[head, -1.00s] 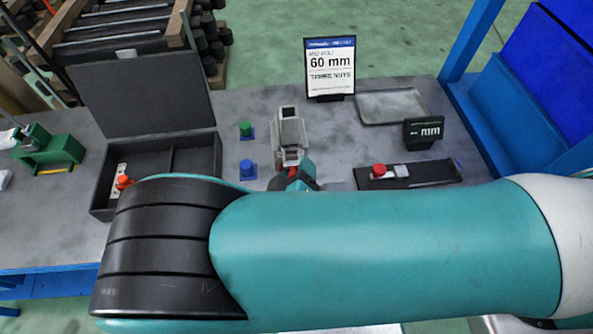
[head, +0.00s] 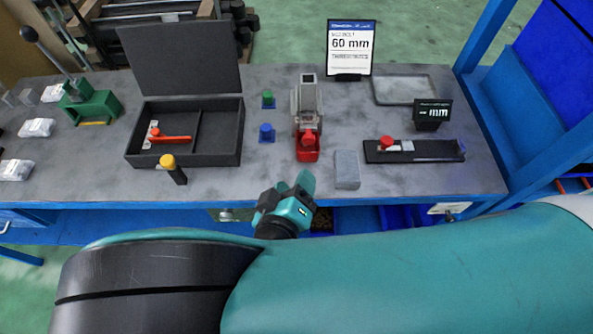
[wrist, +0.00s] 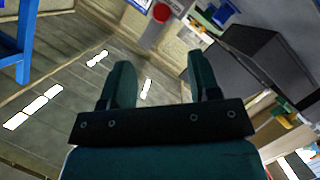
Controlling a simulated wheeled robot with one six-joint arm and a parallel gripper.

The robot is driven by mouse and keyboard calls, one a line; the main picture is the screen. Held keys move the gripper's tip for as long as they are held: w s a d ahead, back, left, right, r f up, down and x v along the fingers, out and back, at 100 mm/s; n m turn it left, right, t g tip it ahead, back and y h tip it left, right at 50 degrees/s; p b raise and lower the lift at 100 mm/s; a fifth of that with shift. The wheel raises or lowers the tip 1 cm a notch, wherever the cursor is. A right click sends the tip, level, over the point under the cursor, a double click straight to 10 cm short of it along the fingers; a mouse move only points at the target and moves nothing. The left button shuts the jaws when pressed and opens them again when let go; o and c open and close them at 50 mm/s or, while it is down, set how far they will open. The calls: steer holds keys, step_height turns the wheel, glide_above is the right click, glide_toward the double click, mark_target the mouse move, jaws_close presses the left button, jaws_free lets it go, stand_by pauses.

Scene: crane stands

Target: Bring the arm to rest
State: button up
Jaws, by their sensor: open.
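My arm (head: 420,265) is a thick teal and black limb across the lower part of the head view. My gripper (head: 304,192) is in front of the bench's front edge, apart from everything on the bench. In the wrist view my gripper (wrist: 163,85) shows two dark teal fingers spread apart, with nothing held between them. The wrist view is tilted, with floor and walls behind the fingers.
The grey bench (head: 420,187) holds an open black case (head: 185,158), a grey device with a red base (head: 307,125), a grey block (head: 347,168), a black strip with a red knob (head: 430,151), a yellow-topped post (head: 174,170) and a 60 mm sign (head: 350,50). Blue posts stand at right.

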steer(key=shift+s+a+r, duration=0.15)
steer(key=shift+s+a, duration=0.15)
steer(key=shift+s, duration=0.2)
